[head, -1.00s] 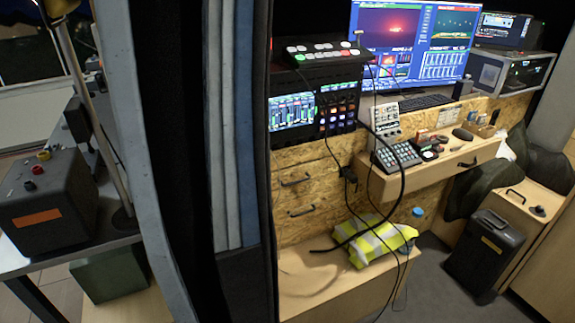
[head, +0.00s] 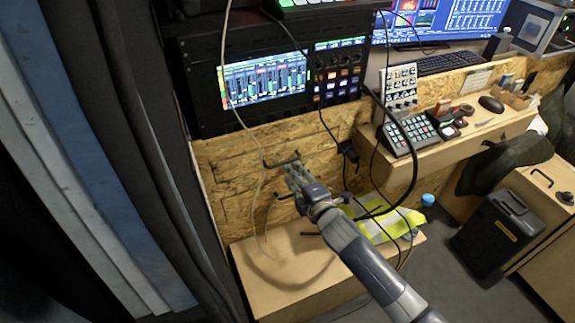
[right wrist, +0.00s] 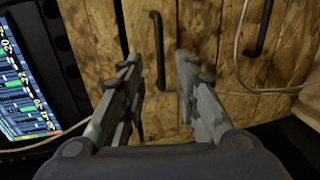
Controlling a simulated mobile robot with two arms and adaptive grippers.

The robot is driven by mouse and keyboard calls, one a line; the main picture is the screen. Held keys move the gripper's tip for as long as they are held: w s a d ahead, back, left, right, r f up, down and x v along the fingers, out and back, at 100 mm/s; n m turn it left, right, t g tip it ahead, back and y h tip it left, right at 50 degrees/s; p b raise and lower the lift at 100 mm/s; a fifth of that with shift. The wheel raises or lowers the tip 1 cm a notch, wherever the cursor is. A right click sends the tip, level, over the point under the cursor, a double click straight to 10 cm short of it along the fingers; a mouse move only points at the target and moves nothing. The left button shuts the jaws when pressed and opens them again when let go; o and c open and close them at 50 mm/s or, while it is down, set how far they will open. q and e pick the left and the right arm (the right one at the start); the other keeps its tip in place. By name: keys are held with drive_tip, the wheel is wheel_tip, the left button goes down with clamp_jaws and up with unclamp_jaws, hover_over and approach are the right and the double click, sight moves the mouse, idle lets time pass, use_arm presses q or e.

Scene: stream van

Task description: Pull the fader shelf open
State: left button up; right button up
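A plywood front with two dark bar handles is set below the screen rack; I take it for the fader shelf, though no label shows. The upper handle (head: 283,162) is at my right gripper (head: 291,174). In the right wrist view this handle (right wrist: 158,45) lies between the two spread fingers, with a gap on each side. The right gripper is open and holds nothing. The lower handle (right wrist: 262,28) shows beside it in the right wrist view and is mostly hidden by the gripper in the head view. My left gripper is not in view.
Loose cables (head: 414,150) hang in front of the plywood, and a thin pale one (head: 262,185) runs close to my gripper. A wooden bench (head: 262,262) with a yellow vest (head: 385,227) is below. A dark curtain (head: 150,170) stands at the left. A keypad desk (head: 455,152) juts out at the right.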

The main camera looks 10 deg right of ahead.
drive_tip(key=x, duration=0.5)
drive_tip(key=shift+w+f, duration=0.15)
drive_tip(key=shift+w, duration=0.2)
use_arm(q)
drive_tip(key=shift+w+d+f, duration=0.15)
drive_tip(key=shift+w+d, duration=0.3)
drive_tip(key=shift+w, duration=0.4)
use_arm(e)
clamp_jaws()
